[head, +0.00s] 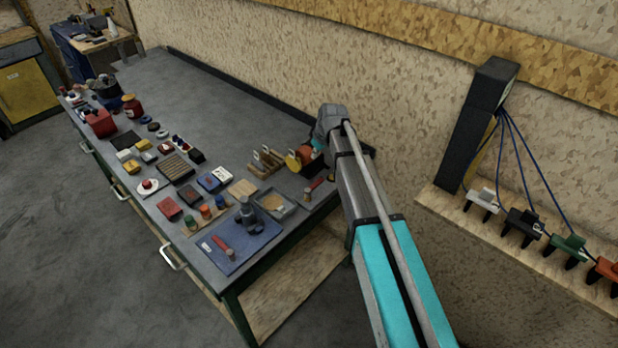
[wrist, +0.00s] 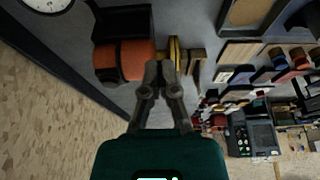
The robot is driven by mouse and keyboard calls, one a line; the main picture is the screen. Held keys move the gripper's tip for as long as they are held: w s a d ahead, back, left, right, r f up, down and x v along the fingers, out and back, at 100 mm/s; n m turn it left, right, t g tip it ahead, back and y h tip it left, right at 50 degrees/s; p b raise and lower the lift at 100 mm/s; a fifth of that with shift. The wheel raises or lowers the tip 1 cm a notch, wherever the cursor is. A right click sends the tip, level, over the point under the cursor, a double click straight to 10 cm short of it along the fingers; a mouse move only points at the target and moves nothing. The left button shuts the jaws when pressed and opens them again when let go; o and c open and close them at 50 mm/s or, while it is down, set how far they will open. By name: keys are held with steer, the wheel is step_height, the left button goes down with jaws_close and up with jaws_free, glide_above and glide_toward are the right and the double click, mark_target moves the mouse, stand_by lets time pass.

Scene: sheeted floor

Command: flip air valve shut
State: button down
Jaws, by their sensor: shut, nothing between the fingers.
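An orange-red cylindrical fitting (wrist: 125,60) with a thin brass-yellow piece (wrist: 175,55) at its right end shows at the top of the wrist view; it looks like the air valve. In the head view the orange and yellow fitting (head: 298,158) sits near the bench's wall-side right end, partly hidden by my arm. My gripper (wrist: 164,72) is shut and empty. Its fingertips are close to the brass-yellow piece; I cannot tell whether they touch it. The valve's handle position is unclear.
The long grey workbench (head: 200,90) carries many small items along its front side, with a blue mat (head: 240,240) and a tray (head: 275,205) near the fitting. The bench's back strip is clear. A wall shelf (head: 500,240) with clamps and blue cables stands to the right.

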steer(key=shift+a, duration=0.25)
steer(key=shift+a+f, duration=0.1)
steer(key=shift+f, duration=0.15)
steer(key=b+x, duration=0.9)
steer(key=shift+f+b, duration=0.3)
steer(key=shift+s+d, duration=1.25)
steer(key=shift+d, duration=0.25)
